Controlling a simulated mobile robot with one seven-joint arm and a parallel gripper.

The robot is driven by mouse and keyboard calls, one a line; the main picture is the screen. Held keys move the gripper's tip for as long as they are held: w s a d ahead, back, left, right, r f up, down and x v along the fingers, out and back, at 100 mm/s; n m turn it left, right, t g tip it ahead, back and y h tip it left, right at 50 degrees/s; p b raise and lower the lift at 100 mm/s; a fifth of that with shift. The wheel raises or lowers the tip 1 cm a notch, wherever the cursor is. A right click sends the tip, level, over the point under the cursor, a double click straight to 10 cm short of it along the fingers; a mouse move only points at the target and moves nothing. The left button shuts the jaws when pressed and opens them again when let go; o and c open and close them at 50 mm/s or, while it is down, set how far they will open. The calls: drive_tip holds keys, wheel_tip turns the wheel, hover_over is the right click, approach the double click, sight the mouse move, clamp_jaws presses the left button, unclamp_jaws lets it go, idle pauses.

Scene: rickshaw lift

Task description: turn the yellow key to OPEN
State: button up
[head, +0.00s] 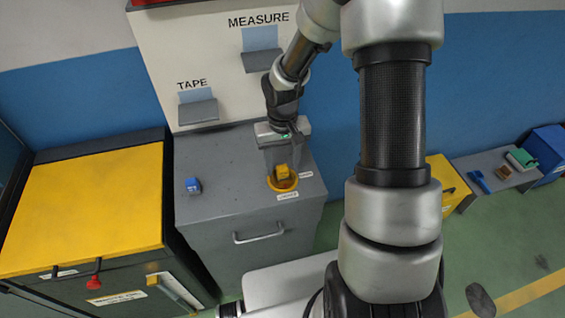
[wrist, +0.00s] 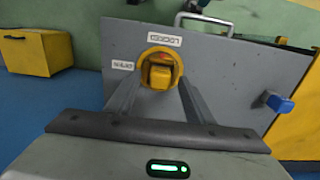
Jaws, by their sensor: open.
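The yellow key (head: 283,173) stands in a round yellow ring (head: 284,186) on top of the grey cabinet (head: 230,165). The key (wrist: 160,76) also shows in the wrist view, with a small red mark on its side towards the upper label. One white label (head: 288,196) sits at the ring's near side and seems to read LOCKED. Another label (head: 306,175) sits at its right; its text is too small to read surely. My gripper (wrist: 157,95) is open and points down at the key, a finger on each side of it. I cannot tell whether they touch it.
A blue block (head: 193,186) sits on the cabinet top to the left. A handle (head: 259,236) juts from the cabinet front. A white panel with TAPE and MEASURE shelves (head: 197,112) rises behind. A yellow-topped cabinet (head: 80,210) stands left, and a low bench (head: 495,172) right.

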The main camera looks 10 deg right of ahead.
drive_tip(key=c, duration=1.1)
drive_tip(key=shift+r+n+p, duration=0.15)
drive_tip(key=shift+n+p, duration=0.35)
drive_tip(key=shift+n, duration=1.3)
drive_tip(key=shift+n+p, duration=0.65)
drive_tip(key=shift+n, duration=1.15)
